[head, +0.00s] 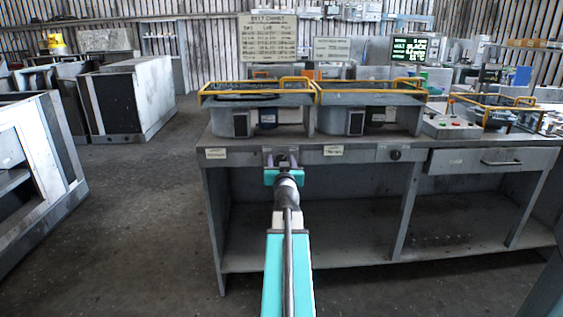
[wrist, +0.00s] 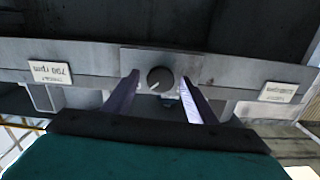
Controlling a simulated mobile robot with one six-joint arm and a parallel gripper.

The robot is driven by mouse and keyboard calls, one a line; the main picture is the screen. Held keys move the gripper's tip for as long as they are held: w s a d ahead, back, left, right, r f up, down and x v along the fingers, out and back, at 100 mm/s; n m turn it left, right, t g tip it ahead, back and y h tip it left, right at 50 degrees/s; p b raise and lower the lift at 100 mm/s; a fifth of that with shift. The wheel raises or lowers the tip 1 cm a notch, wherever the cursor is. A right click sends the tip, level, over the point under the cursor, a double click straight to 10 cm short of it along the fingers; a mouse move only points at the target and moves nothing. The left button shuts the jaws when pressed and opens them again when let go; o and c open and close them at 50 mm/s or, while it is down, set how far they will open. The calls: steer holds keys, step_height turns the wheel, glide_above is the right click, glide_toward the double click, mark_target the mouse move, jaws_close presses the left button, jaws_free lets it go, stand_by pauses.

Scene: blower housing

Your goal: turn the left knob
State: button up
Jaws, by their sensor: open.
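The left knob (wrist: 160,79) is a small dark round dial with a pale pointer line on a grey plate on the bench front. It shows in the wrist view, which is upside down. My gripper (wrist: 158,84) is open, with one finger on each side of the knob and a gap at both sides. Whether the fingertips reach past the knob's face is hard to tell. In the head view my gripper (head: 281,158) is at the bench's front panel and mostly hides this knob. A second dark knob (head: 394,155) is farther right on the panel.
The grey workbench (head: 360,153) carries two blower housings (head: 240,122) with yellow rails (head: 258,83) above the panel. White labels (wrist: 50,73) flank the knob. A drawer (head: 490,161) is at right. Open floor (head: 150,220) lies left of the bench.

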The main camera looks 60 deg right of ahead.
steer(key=c, duration=1.1)
steer(key=shift+o, duration=0.2)
steer(key=shift+m, duration=0.5)
steer(key=m, duration=0.5)
steer(key=m+p, duration=0.1)
steer(key=m, duration=0.4)
steer(key=shift+m, duration=0.4)
steer(key=o, duration=1.1)
steer(key=shift+c, duration=0.2)
